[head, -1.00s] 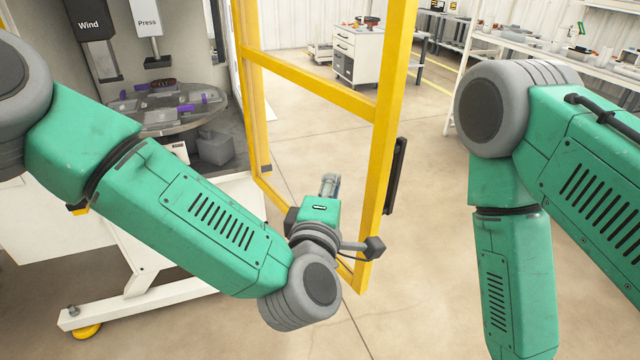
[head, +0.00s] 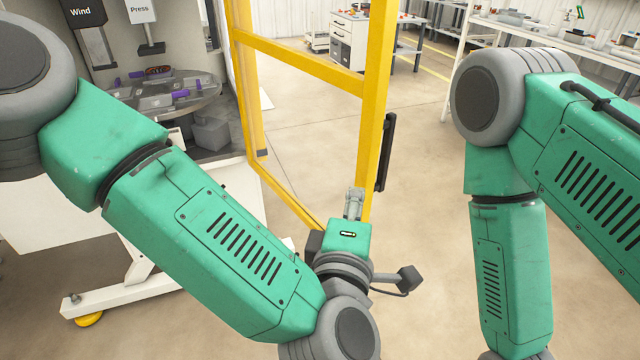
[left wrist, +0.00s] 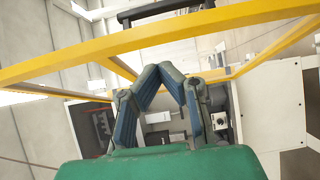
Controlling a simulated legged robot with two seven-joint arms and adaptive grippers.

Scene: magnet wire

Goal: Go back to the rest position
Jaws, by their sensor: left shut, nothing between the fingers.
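My left gripper (head: 353,203) is near the lower middle of the head view, in front of the yellow door frame (head: 372,130). It is small there and seen from behind. In the left wrist view the left gripper (left wrist: 160,72) has its two fingertips together, with nothing between them. The yellow frame (left wrist: 200,32) crosses the left wrist view just beyond the fingers. I cannot tell whether they touch. My right arm hangs down at the right of the head view, and its gripper is out of the picture.
The machine with a round turntable (head: 165,92) and "Wind" and "Press" units stands at the left. The door has a black handle (head: 385,152). A white drawer cabinet (head: 350,40) and shelves (head: 560,35) stand at the back. The floor at centre right is clear.

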